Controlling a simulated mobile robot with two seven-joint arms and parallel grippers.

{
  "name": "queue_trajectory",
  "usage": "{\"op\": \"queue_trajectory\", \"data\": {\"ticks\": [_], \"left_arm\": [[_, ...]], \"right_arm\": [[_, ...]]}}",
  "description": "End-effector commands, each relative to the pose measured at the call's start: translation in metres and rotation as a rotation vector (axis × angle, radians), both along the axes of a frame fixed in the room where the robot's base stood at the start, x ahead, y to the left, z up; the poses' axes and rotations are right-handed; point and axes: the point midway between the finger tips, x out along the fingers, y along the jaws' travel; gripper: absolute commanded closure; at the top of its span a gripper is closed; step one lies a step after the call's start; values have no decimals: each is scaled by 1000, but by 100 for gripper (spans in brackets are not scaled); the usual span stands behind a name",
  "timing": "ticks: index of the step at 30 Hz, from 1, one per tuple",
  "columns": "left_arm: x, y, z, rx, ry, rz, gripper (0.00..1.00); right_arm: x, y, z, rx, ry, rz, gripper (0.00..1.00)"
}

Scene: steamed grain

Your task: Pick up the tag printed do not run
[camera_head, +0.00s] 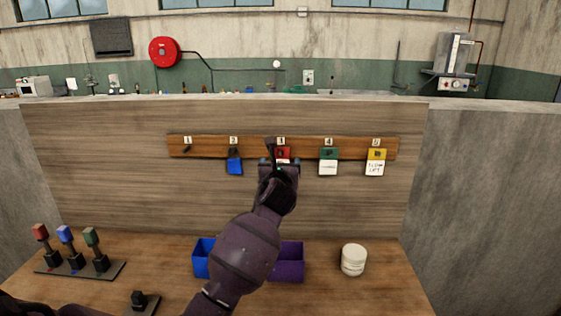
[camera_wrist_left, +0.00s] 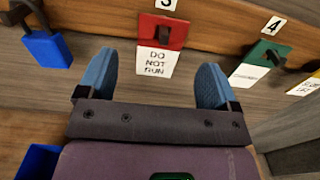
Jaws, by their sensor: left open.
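The tag printed DO NOT RUN (camera_wrist_left: 157,60) is white below a red upper part (camera_wrist_left: 163,31). It hangs under number 3 on the wooden rail (camera_head: 215,147); in the head view its red part (camera_head: 282,152) shows just above my gripper, which hides most of the rest. My left gripper (camera_head: 279,163) is open in front of it. In the left wrist view the blue fingertips of that gripper (camera_wrist_left: 157,72) stand apart, one on each side of the tag, with clear gaps. I cannot tell whether the fingers reach its depth. My right gripper is not in view.
A blue padlock (camera_head: 235,166) hangs at 2, a green-topped tag (camera_head: 328,162) at 4, a yellow-topped tag (camera_head: 376,162) at 5. Below stand a blue bin (camera_head: 202,258), a purple bin (camera_head: 290,262), a white jar (camera_head: 353,260) and a lever stand (camera_head: 80,269).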

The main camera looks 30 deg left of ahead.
Motion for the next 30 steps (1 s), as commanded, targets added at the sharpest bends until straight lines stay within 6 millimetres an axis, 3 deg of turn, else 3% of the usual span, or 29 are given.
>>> {"op": "queue_trajectory", "data": {"ticks": [10,21,30], "left_arm": [[35,21,0,-2,1,2,15],[40,25,-1,-1,0,1,15],[40,25,-1,-1,0,1,61]], "right_arm": [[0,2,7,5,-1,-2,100],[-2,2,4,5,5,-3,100],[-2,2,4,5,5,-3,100]]}}
